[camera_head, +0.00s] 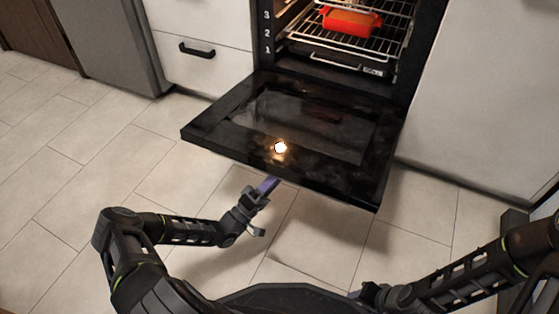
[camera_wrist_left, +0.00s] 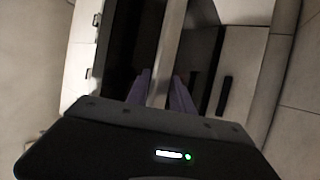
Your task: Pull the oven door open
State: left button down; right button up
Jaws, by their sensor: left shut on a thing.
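The black oven door (camera_head: 290,115) is swung down, close to level, and the oven cavity behind it is open. My left gripper (camera_head: 268,185) reaches under the door's front edge, its fingertips partly hidden there. In the left wrist view, the purple fingers (camera_wrist_left: 160,92) are on either side of a pale handle bar (camera_wrist_left: 168,50), shut on it. The handle is hidden under the door in the head view. My right gripper (camera_head: 357,294) is low at the bottom edge, away from the door and mostly hidden; its jaws cannot be made out.
Inside the oven, a red-orange dish (camera_head: 350,21) sits on a wire rack (camera_head: 300,35). A white drawer front with a black handle (camera_head: 197,50) is left of the oven, and a pale cabinet panel (camera_head: 480,90) is at right. The tiled floor (camera_head: 70,200) is clear at left.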

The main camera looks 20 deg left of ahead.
pick_arm(q)
jog(key=shift+m+h, duration=0.5)
jog(key=shift+h, duration=0.2)
jog(key=shift+w+a+f, duration=0.1)
jog(key=shift+w+f, duration=0.05)
jog(key=shift+f, duration=0.95)
jog(key=shift+w+f, duration=0.15)
jog(key=shift+f, duration=0.95)
jog(key=c, duration=1.1)
grip_release()
jog(key=shift+s, duration=0.1)
